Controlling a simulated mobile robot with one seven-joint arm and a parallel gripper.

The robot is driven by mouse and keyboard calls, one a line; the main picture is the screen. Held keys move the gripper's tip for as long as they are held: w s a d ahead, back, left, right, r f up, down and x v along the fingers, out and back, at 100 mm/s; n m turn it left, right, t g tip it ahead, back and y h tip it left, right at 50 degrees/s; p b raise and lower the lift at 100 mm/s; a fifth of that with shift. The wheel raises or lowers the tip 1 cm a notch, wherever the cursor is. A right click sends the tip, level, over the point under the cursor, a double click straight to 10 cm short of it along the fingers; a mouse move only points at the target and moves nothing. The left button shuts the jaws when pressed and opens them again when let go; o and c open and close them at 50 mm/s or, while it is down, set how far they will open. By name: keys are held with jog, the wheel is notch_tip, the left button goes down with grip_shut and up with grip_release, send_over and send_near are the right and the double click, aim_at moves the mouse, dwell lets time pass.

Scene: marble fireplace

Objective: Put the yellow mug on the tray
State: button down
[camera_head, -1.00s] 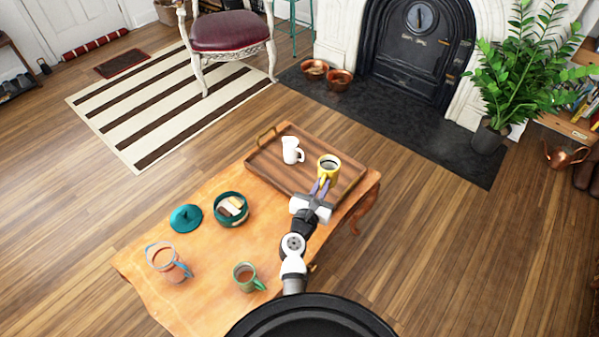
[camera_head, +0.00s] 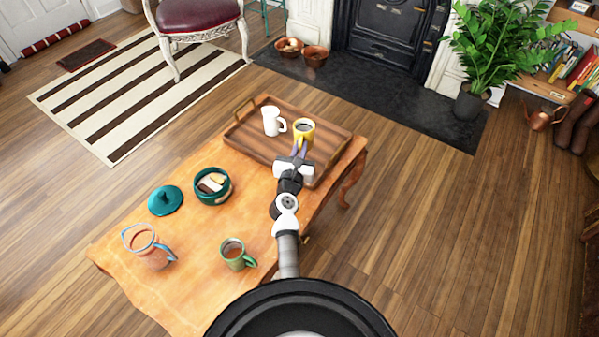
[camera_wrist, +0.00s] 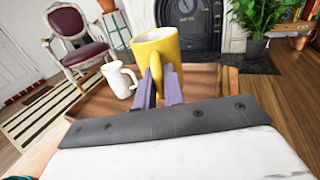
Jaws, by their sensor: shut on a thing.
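I cannot tell whether the mug's base touches the tray. A white mug (camera_head: 271,121) stands on the tray just left of the yellow mug, and it shows in the wrist view (camera_wrist: 119,80).
On the wooden table (camera_head: 205,240) stand a green mug (camera_head: 234,254), a glass pitcher (camera_head: 150,250), a teal bowl (camera_head: 212,187) with pieces inside, and its teal lid (camera_head: 165,200). Raised handles mark the tray's ends.

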notch_tip(320, 180, down, 8)
jog(key=b, duration=0.4)
jog(key=shift+f, duration=0.1)
jog(key=shift+f+b, duration=0.2)
jog(key=shift+b, duration=0.15)
jog(key=c, duration=1.5)
grip_release()
